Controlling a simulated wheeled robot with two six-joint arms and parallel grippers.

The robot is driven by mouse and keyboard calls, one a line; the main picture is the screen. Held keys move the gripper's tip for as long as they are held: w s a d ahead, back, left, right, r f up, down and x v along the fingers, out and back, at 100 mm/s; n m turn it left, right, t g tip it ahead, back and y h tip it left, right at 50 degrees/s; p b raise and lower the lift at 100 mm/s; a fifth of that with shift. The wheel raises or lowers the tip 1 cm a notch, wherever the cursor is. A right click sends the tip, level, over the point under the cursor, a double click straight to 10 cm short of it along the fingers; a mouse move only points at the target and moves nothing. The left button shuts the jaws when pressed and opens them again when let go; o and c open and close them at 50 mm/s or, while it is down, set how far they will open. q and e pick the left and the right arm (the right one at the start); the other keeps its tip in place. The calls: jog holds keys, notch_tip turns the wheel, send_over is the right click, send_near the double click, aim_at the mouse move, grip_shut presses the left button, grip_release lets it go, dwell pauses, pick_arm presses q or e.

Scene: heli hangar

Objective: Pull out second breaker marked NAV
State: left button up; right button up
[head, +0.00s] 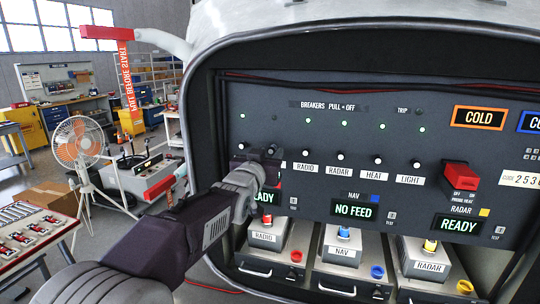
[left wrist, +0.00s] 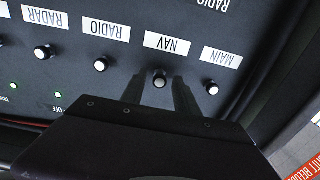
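The breaker panel (head: 400,190) shows a row of small knobs with white labels. In the left wrist view, upside down, the NAV breaker knob (left wrist: 160,80) stands below its NAV label (left wrist: 167,44) and looks greyer than its neighbours. My left gripper (left wrist: 159,92) has one dark finger on each side of this knob, with a narrow gap on both sides; it looks open. In the head view my left gripper (head: 272,152) hides the NAV knob and its label. The light above it (head: 275,118) is dark, while the other lights are green. My right gripper is not in view.
The MAIN knob (left wrist: 211,88) and RADIO knob (left wrist: 101,64) sit close on either side. A NAV display (head: 354,210) reads NO FEED. A red probe heat switch (head: 460,178) sticks out at the right. A red PULL BEFORE START ribbon (head: 127,78) hangs at the left.

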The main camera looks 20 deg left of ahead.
pick_arm(q)
jog(key=shift+s+r, duration=0.1)
jog(key=shift+s, duration=0.1)
jog(key=shift+s+f+b, duration=0.2)
jog(key=shift+s+b, duration=0.2)
jog(key=s+b, duration=0.2)
jog(key=s, duration=0.6)
jog(key=shift+a+r, duration=0.15)
jog(key=shift+s, duration=0.1)
